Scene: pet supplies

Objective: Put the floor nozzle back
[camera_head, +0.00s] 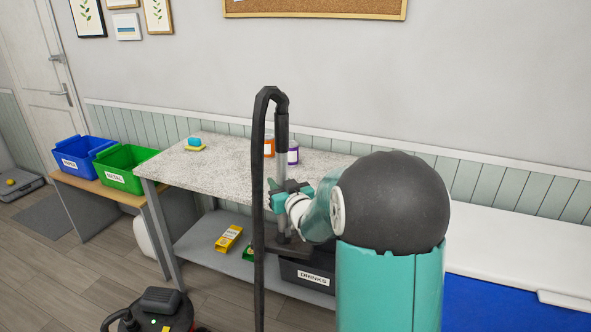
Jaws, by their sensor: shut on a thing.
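My gripper (284,192), teal, is shut around the grey tube of the floor nozzle (282,213), in front of the speckled table. The tube is upright. Its wide dark foot (287,244) is at the bottom, in front of the lower shelf. A black hose (259,210) bends over at the top of the tube and hangs down past the lower picture edge. The vacuum cleaner body (163,312), dark with some red, stands on the floor at the lower left, cut off by the picture edge. My arm hides part of the table's right side.
The speckled table (225,163) holds a blue-and-yellow sponge (195,143) and orange and purple containers (292,153). Its lower shelf (205,240) holds a yellow box (229,239) and a dark drinks crate (308,275). Blue (82,152) and green bins (125,168) stand left. Floor (75,280) at lower left is clear.

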